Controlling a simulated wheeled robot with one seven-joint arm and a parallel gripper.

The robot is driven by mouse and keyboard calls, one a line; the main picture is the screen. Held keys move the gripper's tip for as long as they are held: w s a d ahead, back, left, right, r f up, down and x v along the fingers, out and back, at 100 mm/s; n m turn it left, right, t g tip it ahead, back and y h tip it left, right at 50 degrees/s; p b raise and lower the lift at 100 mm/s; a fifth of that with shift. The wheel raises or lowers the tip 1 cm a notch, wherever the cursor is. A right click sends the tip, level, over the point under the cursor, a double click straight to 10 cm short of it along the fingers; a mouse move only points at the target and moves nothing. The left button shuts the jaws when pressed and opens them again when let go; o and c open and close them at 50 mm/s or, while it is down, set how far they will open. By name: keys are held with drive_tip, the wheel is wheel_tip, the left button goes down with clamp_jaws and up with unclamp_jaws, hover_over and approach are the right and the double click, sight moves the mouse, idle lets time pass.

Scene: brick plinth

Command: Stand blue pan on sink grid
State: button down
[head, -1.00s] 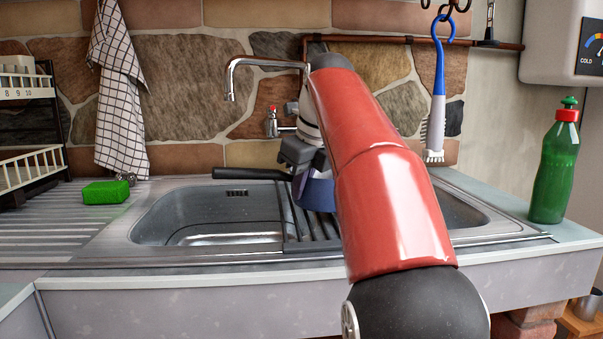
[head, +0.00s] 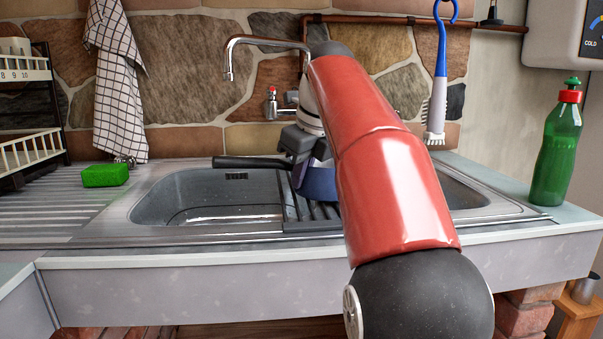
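The blue pan (head: 318,183) is at the middle of the sink, over the dark ribbed sink grid (head: 291,211). Its black handle (head: 250,162) points left above the back of the basin. My red arm hides the pan's right part.
The open sink basin (head: 212,200) lies left of the grid, with the tap (head: 262,41) behind. A green sponge (head: 105,175) sits on the ribbed drainer at left. A green bottle (head: 557,150) stands at right. A brush (head: 438,85) hangs on the wall, a checked towel (head: 120,95) at left.

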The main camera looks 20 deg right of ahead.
drive_tip(key=shift+f, duration=0.25)
drive_tip(key=c, duration=1.6)
unclamp_jaws()
